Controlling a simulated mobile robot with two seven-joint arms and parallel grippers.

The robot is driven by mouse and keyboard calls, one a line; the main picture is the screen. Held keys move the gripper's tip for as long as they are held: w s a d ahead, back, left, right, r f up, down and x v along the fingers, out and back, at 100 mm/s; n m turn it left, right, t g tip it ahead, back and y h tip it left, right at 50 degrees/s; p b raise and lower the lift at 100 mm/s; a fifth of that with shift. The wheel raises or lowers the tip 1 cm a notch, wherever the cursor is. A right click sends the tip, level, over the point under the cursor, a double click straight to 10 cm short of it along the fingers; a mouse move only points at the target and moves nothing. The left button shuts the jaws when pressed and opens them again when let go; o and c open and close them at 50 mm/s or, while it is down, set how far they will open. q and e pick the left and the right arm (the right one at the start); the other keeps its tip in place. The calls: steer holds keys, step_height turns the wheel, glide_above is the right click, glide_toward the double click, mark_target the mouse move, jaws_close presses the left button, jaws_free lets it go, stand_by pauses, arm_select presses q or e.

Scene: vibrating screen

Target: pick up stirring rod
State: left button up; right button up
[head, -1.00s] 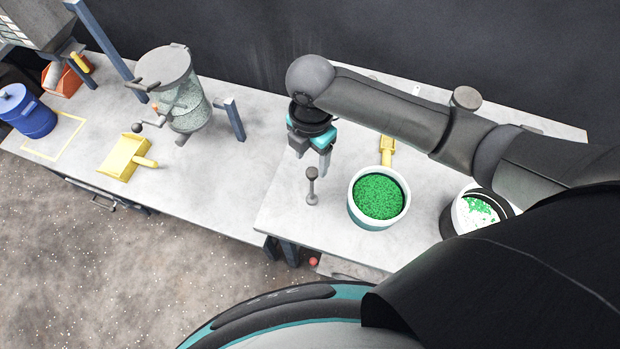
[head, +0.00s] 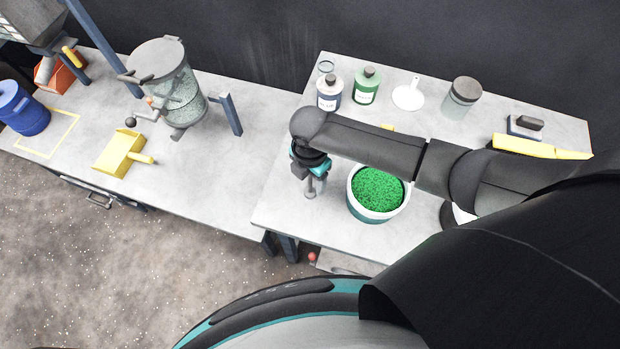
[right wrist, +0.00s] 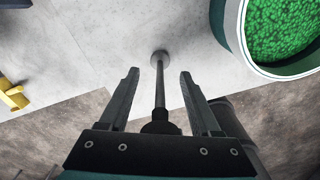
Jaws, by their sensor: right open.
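The stirring rod (head: 310,194) is a grey rod with a round disc end, on the bench left of the green-filled bucket. In the head view my right gripper (head: 314,176) is over it, pointing down and hiding much of it. In the right wrist view the rod (right wrist: 160,88) runs between the two fingers of my right gripper (right wrist: 159,75), with a visible gap on each side. The fingers are open and do not appear to touch it. My left gripper is not in view.
The bucket of green granules (head: 376,196) stands close right of the rod. Behind are a white-labelled bottle (head: 329,93), a green bottle (head: 366,88), a white funnel (head: 408,97) and a lidded jar (head: 461,99). The bench (head: 275,205) is clear left of the rod.

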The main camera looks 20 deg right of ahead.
jaws_close()
stand_by(0.5)
